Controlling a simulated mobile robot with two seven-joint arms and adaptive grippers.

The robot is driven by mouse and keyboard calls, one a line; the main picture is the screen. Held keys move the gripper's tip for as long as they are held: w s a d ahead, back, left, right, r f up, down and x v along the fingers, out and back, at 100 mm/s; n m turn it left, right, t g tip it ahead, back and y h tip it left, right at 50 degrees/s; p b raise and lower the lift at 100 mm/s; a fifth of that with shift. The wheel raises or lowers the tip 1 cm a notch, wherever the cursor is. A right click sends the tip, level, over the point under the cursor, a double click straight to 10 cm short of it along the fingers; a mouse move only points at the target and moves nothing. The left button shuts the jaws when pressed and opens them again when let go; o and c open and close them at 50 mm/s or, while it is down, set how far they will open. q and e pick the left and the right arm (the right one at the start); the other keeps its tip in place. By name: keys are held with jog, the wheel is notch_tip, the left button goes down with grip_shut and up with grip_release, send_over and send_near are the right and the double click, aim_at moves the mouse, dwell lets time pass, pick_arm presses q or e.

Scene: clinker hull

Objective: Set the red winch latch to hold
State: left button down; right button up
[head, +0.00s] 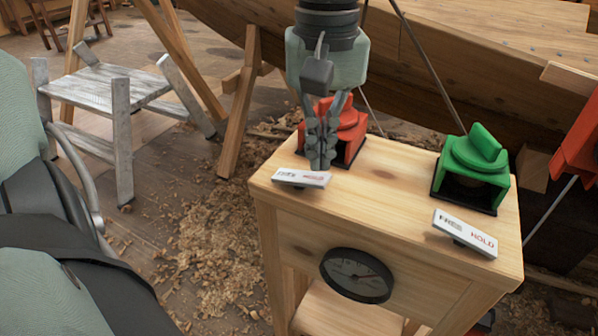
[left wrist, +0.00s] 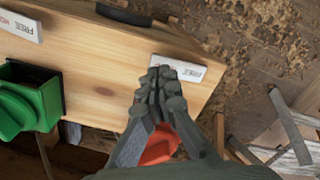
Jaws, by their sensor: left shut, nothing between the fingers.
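The red winch latch (head: 347,126) sits on a dark base at the back left of the wooden stand (head: 392,187). Its white FREE/HOLD plate (head: 302,177) is in front of it. My left gripper (head: 321,163) is shut and empty, pointing down in front of the latch, and hides part of it. I cannot tell whether it touches the latch. In the left wrist view the shut fingers (left wrist: 163,84) hide most of the red latch (left wrist: 161,146), and the plate (left wrist: 178,69) lies just beyond their tips. The latch's setting cannot be read. My right gripper is out of view.
A green winch latch (head: 474,160) stands at the right of the stand, with its own FREE/HOLD plate (head: 465,233). A round gauge (head: 356,275) is on the stand's front. A wooden hull (head: 420,70) is behind. A grey stool (head: 107,90) stands left.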

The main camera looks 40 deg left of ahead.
aim_at(318, 179)
pick_arm(q)
jog(key=shift+f+b, duration=1.6)
jog(key=shift+f, duration=0.05)
dwell(0.6)
jog(key=shift+r, duration=0.15)
jog(key=shift+r+p, duration=2.5)
jog(key=shift+r, duration=0.95)
